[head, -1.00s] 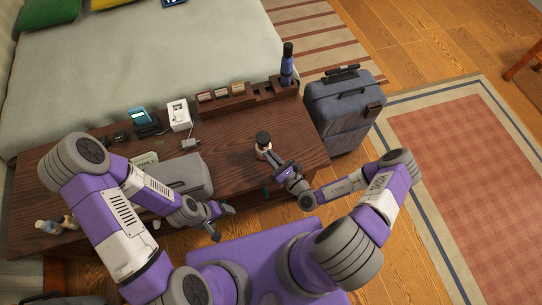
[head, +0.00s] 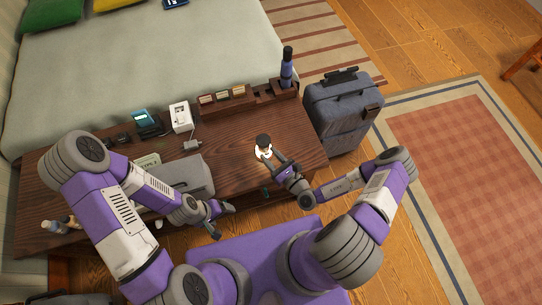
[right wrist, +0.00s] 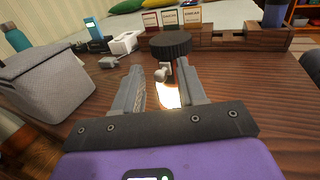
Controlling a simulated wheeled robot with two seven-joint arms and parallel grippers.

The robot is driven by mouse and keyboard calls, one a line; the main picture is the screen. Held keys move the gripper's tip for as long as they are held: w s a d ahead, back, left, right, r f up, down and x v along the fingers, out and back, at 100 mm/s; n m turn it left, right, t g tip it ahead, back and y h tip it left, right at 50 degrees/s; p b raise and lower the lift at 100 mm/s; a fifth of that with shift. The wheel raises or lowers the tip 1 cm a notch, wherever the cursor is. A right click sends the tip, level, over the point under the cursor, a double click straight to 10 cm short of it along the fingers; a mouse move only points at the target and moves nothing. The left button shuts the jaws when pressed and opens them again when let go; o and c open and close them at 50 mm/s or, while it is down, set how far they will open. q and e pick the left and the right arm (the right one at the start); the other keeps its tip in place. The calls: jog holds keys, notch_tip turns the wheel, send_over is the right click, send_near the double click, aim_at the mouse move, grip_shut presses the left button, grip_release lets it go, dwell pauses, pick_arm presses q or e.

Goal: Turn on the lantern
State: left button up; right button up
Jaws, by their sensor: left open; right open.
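The lantern (head: 264,141) stands upright on the dark wooden bench near its right end. It has a black ribbed cap and a small pale knob. In the right wrist view, the cap (right wrist: 170,44) is just beyond my fingers and the body below it glows bright warm white. My right gripper (head: 270,160) is open at the near side of the lantern. In the right wrist view, its fingers (right wrist: 161,80) stand either side of the knob and glowing body; contact cannot be told. My left gripper (head: 222,221) is open and empty at the bench's front edge.
A grey fabric case (head: 188,174) lies left on the bench. A white box (head: 181,117), a small grey device (head: 192,145) and a wooden organiser (head: 227,98) with a dark blue bottle (head: 287,68) are behind. A suitcase (head: 343,108) stands right of the bench.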

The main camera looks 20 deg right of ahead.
jog(key=p+v, duration=0.1)
jog(key=v, duration=0.6)
jog(key=shift+s+p, duration=0.3)
jog(key=s+a+r+n+g+y, duration=0.3)
jog(key=s+a+n+g+y, duration=0.1)
jog(key=a+n+g+y, duration=0.3)
jog(key=s+a+f+n+g, duration=0.2)
jog(key=s+a+n+g, duration=0.3)
jog(key=s+n+g, duration=0.65)
jog(key=w+d+f+n+g+h, duration=0.1)
jog(key=d+f+n+g+h, duration=0.15)
jog(key=d+n+h, duration=0.45)
jog(key=w+n+t+h, duration=0.2)
jog(key=w+n+t, duration=0.1)
jog(key=w+t, duration=0.2)
jog(key=shift+w+a+h, duration=0.4)
jog(key=shift+w+a, duration=0.05)
jog(key=shift+w, duration=0.35)
